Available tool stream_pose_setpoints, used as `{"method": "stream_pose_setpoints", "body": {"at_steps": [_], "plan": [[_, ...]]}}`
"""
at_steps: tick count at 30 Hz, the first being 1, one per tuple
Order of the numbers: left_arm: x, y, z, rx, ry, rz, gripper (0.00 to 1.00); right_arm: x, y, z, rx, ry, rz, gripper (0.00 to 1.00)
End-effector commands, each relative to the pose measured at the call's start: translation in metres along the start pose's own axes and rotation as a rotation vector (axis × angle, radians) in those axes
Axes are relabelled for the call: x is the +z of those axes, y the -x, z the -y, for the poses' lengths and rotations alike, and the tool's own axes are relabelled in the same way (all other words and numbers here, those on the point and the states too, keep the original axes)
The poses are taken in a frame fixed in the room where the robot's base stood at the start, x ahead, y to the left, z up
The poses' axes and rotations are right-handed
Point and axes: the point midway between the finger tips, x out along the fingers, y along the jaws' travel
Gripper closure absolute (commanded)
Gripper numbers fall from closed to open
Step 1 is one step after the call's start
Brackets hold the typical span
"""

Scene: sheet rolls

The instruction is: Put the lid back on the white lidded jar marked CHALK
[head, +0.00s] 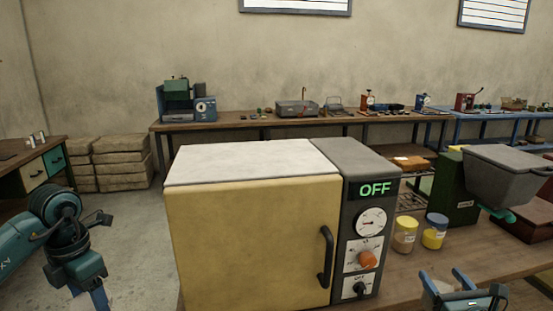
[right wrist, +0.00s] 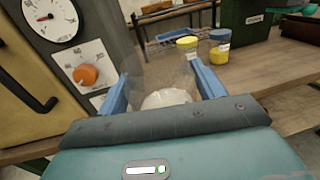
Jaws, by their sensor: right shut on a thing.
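My right gripper (head: 457,277) is at the lower right of the head view, in front of the bench with the jars. In the right wrist view its blue fingers (right wrist: 163,90) are shut on a see-through, roundish thing with white (right wrist: 166,98) at its lower part. I cannot tell whether this is the chalk jar or another clear vessel. No CHALK marking and no loose lid can be made out. My left gripper (head: 98,297) is at the lower left, mostly cut off by the frame edge, so its jaws cannot be read.
A yellow-lidded jar (head: 404,236) and a blue-lidded jar (head: 434,232) stand on the wooden bench (head: 465,247). A large cream oven (head: 255,240) marked OFF fills the middle. A green machine with a grey hopper (head: 505,172) stands at right. Bare bench lies in front of the jars.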

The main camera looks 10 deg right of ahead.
Motion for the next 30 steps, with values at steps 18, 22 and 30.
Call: {"method": "stream_pose_setpoints", "body": {"at_steps": [18, 22, 30], "plan": [[-0.006, -0.014, 0.082, 0.036, -1.469, -0.005, 0.56, -0.007, 0.072, -0.154, 0.083, -0.006, 0.002, 0.79], [-0.013, -0.019, 0.103, 0.03, -1.831, -0.009, 0.56, 0.002, 0.095, -0.183, 0.088, -0.005, 0.003, 0.79], [-0.028, -0.028, 0.137, 0.009, -2.413, -0.004, 0.56, 0.023, 0.133, -0.219, 0.08, -0.007, 0.002, 0.79]]}}
